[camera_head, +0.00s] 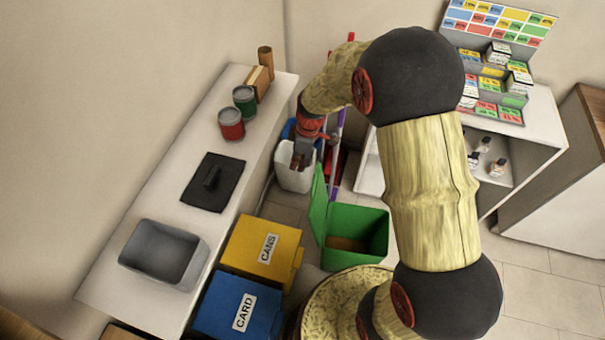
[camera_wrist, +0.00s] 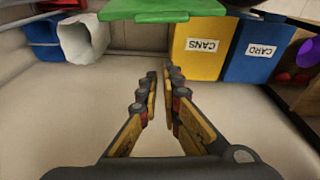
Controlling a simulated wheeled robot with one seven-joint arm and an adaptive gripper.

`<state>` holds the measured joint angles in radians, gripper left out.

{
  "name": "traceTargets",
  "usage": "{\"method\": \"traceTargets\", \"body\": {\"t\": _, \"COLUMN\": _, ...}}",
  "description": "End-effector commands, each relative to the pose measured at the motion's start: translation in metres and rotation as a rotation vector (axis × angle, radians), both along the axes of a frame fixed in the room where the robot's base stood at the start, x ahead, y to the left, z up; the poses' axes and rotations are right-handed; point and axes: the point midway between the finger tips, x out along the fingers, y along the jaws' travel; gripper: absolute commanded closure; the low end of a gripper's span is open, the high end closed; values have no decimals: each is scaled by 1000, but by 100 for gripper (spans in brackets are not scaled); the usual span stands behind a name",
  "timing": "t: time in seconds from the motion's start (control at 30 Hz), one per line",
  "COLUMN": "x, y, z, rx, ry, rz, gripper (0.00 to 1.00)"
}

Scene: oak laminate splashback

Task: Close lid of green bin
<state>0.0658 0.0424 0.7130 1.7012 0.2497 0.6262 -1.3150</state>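The green bin (camera_head: 372,228) stands on the floor in the head view. Its lid (camera_head: 318,205) is open, standing roughly upright at the bin's left side. The bin's inside shows, with something brown at the bottom. My gripper (camera_head: 297,162) points down beyond the lid, over the white bin area, apart from the lid. In the wrist view a green edge (camera_wrist: 162,10) crosses the top; I cannot tell whether it is lid or bin body. My gripper's fingers (camera_wrist: 162,74) are partly apart there, with nothing between them.
The yellow CANS bin (camera_head: 262,250) and blue CARD bin (camera_head: 238,305) stand left of the green bin. A white bin (camera_head: 293,178) is near my gripper. The counter (camera_head: 160,220) holds a grey tub (camera_head: 165,251) and tins. A display shelf (camera_head: 535,115) is at right.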

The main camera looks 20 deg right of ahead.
Motion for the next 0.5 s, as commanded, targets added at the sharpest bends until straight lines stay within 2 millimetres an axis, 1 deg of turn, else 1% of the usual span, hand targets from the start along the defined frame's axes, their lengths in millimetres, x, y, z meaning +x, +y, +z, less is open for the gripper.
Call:
{"method": "traceTargets", "body": {"t": 0.17, "x": 0, "y": 2, "z": -15, "rx": 1, "ry": 3, "rz": 0, "gripper": 100}}
{"method": "traceTargets", "body": {"t": 0.27, "x": 1, "y": 4, "z": -29, "rx": 0, "ry": 5, "rz": 0, "gripper": 100}}
{"method": "traceTargets", "body": {"t": 0.5, "x": 4, "y": 10, "z": -74, "rx": 0, "ry": 4, "rz": 1, "gripper": 100}}
